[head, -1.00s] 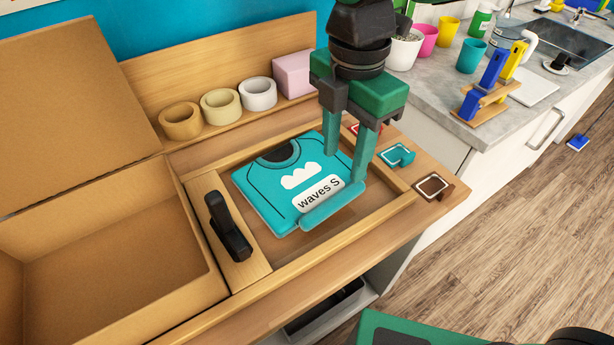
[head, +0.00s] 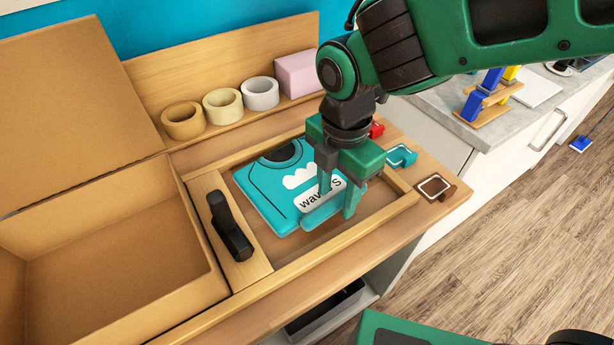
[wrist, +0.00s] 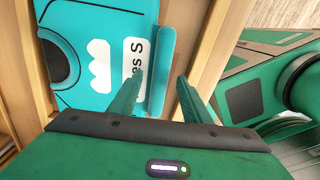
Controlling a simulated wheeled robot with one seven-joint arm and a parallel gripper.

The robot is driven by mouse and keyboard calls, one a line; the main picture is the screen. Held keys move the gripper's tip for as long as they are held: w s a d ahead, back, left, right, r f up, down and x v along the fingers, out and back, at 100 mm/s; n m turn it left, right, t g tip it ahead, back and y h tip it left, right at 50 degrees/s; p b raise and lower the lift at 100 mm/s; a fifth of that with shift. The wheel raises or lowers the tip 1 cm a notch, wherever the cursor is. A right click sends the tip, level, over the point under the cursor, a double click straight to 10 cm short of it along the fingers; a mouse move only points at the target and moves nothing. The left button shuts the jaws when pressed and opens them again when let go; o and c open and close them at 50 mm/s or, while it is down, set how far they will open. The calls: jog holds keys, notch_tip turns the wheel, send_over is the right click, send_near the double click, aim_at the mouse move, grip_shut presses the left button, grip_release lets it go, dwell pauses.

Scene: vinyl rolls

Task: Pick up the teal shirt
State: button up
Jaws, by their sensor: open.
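The teal shirt (head: 270,188) lies folded flat in the wooden frame, with a white wave print and a "waves S" label. A rolled teal edge (head: 322,208) runs along its near right side. My gripper (head: 338,204) is open over that edge, one finger in front of the label and the other beyond the roll. In the wrist view, the shirt (wrist: 90,75) is at the upper left, and the open fingers of my gripper (wrist: 158,95) point toward its rolled edge, one on each side. Whether the fingers touch the shirt I cannot tell.
An open cardboard box (head: 120,255) stands at the left. A black-handled tool (head: 228,228) lies on the frame's left rail (head: 250,268). Tape rolls (head: 222,106) and a pink block (head: 297,73) stand behind. Small red, teal and brown pieces (head: 434,187) lie at the right.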

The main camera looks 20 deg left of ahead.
jog(key=shift+f, duration=0.2)
grip_shut()
